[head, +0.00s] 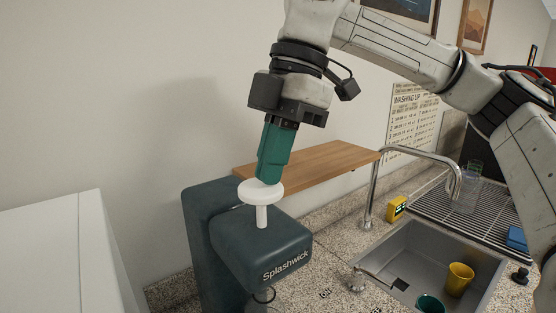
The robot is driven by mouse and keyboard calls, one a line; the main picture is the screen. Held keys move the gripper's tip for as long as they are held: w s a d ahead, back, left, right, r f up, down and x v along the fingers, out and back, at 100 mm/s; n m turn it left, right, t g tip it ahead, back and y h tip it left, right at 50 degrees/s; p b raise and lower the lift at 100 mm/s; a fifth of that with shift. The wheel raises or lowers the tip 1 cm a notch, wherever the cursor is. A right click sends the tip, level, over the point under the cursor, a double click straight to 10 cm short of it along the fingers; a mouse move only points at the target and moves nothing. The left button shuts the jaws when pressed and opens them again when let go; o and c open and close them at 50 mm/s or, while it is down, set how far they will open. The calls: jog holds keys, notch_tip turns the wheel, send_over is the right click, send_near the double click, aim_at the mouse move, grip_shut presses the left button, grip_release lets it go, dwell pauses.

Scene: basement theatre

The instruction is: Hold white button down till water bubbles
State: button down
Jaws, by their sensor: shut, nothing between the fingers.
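The white button (262,194) is a round, mushroom-shaped cap on a short white stem. It stands up from the top of a dark teal machine (262,250) lettered "Splashwick". My gripper (268,181) has green fingers, shut and pointing down, with the tips at the top of the button's cap. The tips appear to touch the cap, but I cannot tell how hard they press. A good length of white stem shows between the cap and the machine. No bubbling water is visible, and the area under the machine's head is mostly hidden.
A wooden shelf (310,166) sits close behind the gripper. To the right are a tap (371,190), a sink (398,245) with a yellow cup (460,279) and a green cup (430,304), a small yellow device (396,208) and a drying rack (485,213). A white block (60,260) stands at left.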

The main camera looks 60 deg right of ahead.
jog(key=b+v, duration=0.1)
jog(key=v, duration=1)
jog(key=shift+w+r, duration=0.2)
jog(key=shift+r, duration=0.1)
